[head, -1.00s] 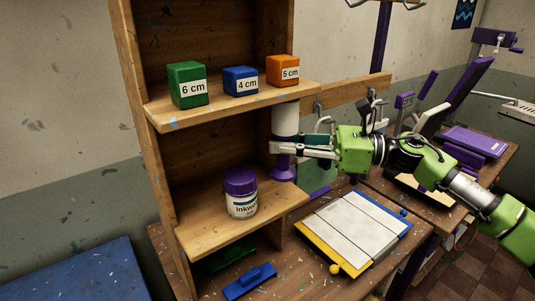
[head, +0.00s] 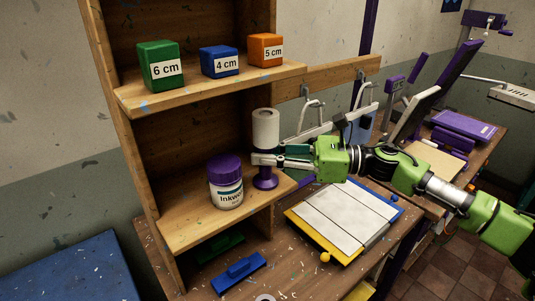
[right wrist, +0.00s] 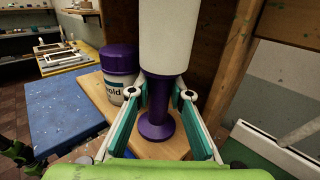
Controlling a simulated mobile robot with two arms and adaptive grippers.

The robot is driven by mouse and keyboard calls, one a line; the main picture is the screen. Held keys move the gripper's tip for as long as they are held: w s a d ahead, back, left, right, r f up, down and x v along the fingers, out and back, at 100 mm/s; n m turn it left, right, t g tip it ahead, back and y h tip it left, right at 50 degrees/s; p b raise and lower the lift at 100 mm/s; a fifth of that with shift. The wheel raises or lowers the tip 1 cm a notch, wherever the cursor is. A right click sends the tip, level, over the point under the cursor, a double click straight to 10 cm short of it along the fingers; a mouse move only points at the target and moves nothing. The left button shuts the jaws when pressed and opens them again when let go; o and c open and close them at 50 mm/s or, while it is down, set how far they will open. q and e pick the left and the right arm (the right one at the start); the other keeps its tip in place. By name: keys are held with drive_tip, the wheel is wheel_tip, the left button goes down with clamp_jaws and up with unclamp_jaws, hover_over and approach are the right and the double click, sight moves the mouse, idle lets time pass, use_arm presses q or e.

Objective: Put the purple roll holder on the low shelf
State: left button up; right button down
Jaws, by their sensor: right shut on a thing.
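The purple roll holder (head: 265,182) stands upright with a white roll (head: 265,130) on it. It is over the right part of the low shelf (head: 190,228), to the right of a purple-lidded ink jar (head: 226,184). My right gripper (head: 260,160) is shut on the holder's stem below the roll. In the right wrist view, the holder's round foot (right wrist: 158,152) shows between the fingers, over the wooden board. The foot is at or just above the board; I cannot tell whether it touches.
The upper shelf (head: 200,88) bears green (head: 161,66), blue (head: 219,62) and orange (head: 266,50) blocks. A side panel stands left of the shelves. A white-panelled board (head: 345,220) lies on the bench below right. The shelf's front left is bare.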

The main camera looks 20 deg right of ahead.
drive_tip(key=shift+s+a+f+b, duration=0.1)
drive_tip(key=shift+s+a+b, duration=0.1)
drive_tip(key=shift+s+b, duration=0.1)
drive_tip(key=c, duration=2)
unclamp_jaws()
drive_tip(key=shift+o, duration=0.6)
drive_tip(key=shift+w+d, duration=0.1)
drive_tip(key=shift+w, duration=0.05)
drive_tip(key=shift+r+p, duration=0.3)
drive_tip(key=shift+p, duration=0.1)
drive_tip(key=d+b, duration=0.1)
drive_tip(key=s+d, duration=0.1)
drive_tip(key=d+f+b, duration=0.1)
drive_tip(key=shift+s+b, duration=0.25)
drive_tip(key=shift+b, duration=0.1)
drive_tip(key=b+v, duration=0.4)
drive_tip(key=v, duration=0.4)
drive_tip(key=shift+s+d+r, duration=0.15)
drive_tip(key=shift+d+r, duration=0.1)
drive_tip(key=shift+r, duration=0.2)
